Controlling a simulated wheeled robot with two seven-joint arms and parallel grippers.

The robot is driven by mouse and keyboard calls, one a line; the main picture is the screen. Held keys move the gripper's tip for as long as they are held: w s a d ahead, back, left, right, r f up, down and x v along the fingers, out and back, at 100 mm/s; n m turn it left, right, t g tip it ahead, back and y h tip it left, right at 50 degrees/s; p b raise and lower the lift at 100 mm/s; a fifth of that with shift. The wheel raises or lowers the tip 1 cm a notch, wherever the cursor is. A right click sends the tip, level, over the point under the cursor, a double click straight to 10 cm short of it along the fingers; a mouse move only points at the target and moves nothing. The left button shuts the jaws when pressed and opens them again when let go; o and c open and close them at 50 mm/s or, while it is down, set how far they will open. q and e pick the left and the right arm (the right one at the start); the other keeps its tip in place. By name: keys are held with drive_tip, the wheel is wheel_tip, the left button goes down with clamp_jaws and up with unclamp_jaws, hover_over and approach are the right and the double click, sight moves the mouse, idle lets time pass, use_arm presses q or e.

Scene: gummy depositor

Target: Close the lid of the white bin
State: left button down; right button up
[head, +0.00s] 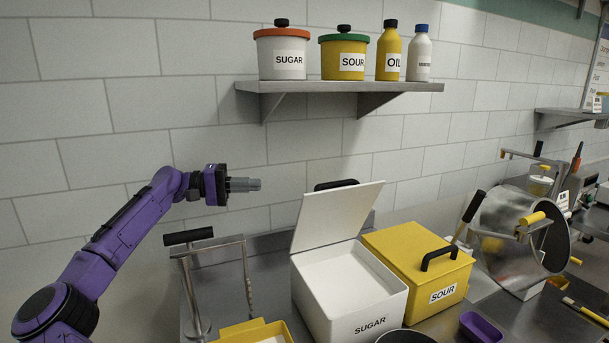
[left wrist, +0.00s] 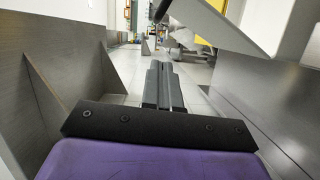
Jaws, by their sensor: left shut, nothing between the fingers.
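The white bin (head: 318,303), labelled SUGAR, stands on the metal counter. Its white lid (head: 336,218) is raised and tilted back, with a black handle (head: 336,184) showing at its top edge. The bin's inside looks empty and white. My left gripper (head: 257,184) is shut and empty, pointing right, in the air to the left of the lid and apart from it. In the left wrist view the shut grey fingers (left wrist: 163,85) show in the middle, and a pale panel that looks like the lid (left wrist: 225,25) is at the upper right. My right gripper is not in view.
A yellow SOUR bin (head: 412,252) with a shut lid stands close right of the white bin. A metal frame with a black bar (head: 188,237) stands left of it. A wall shelf (head: 335,87) with jars is above. A steel drum (head: 505,245) is at right.

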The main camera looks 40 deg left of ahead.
use_arm(q)
drive_tip(key=s+d+p+x, duration=0.2)
drive_tip(key=p+x, duration=0.2)
drive_tip(key=x, duration=0.8)
drive_tip(key=shift+w+d, duration=0.25)
drive_tip(key=shift+w, duration=0.05)
